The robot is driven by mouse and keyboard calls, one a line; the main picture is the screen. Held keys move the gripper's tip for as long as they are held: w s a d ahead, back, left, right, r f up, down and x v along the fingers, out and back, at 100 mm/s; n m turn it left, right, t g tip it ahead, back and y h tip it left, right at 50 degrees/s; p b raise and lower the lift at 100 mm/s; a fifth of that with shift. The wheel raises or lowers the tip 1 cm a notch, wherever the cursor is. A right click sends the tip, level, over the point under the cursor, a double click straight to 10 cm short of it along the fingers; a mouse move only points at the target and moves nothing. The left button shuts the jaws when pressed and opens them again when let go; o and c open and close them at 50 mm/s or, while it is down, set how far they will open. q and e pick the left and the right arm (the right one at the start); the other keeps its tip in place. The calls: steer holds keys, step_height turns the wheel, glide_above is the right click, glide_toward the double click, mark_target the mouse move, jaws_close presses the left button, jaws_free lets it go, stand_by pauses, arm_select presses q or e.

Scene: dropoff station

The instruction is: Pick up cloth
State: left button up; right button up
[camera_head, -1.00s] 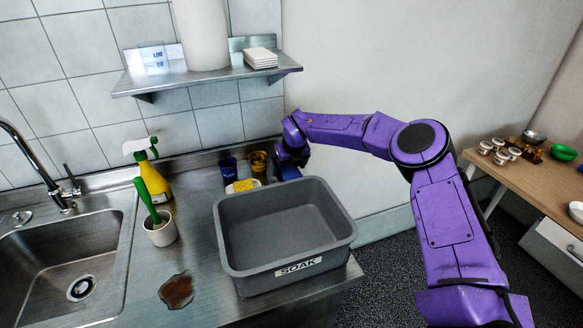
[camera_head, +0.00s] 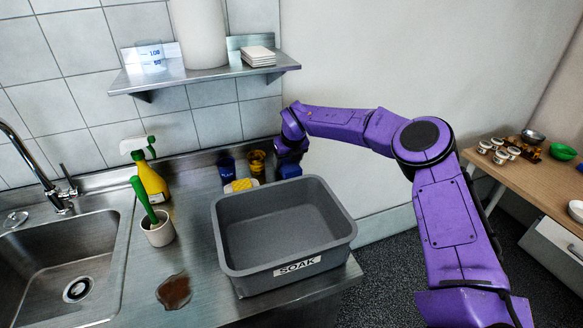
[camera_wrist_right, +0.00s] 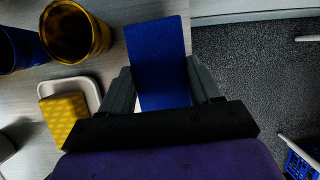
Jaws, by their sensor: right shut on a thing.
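The blue cloth (camera_wrist_right: 160,62) looks like a flat, folded rectangle. In the right wrist view it lies between the two fingers of my right gripper, which is shut on it. In the head view my right gripper (camera_head: 289,160) points down at the back right of the steel counter, behind the grey bin. A part of the cloth (camera_head: 290,171) shows just below it there, and the bin's rim hides what is lower. I cannot tell whether the cloth still touches the counter. My left gripper is not in view.
The grey SOAK bin (camera_head: 229,238) stands in front of my gripper. Left of the gripper are a yellow cup (camera_head: 257,160), a blue cup (camera_head: 227,168) and a yellow sponge (camera_head: 242,184) on a white dish. A shelf (camera_head: 205,76) hangs above. A brown spill (camera_head: 173,291) lies front left.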

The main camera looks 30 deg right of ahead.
steer(key=shift+r+b, duration=0.3)
steer(key=shift+r, duration=0.35)
steer(key=s+d+b, duration=0.3)
steer(key=s+d, duration=0.1)
steer(key=d, duration=1.3)
steer(key=shift+d+b, duration=0.35)
steer(key=shift+b, duration=0.05)
steer(key=o, duration=0.5)
steer(key=shift+c, duration=0.2)
steer(key=c, duration=0.4)
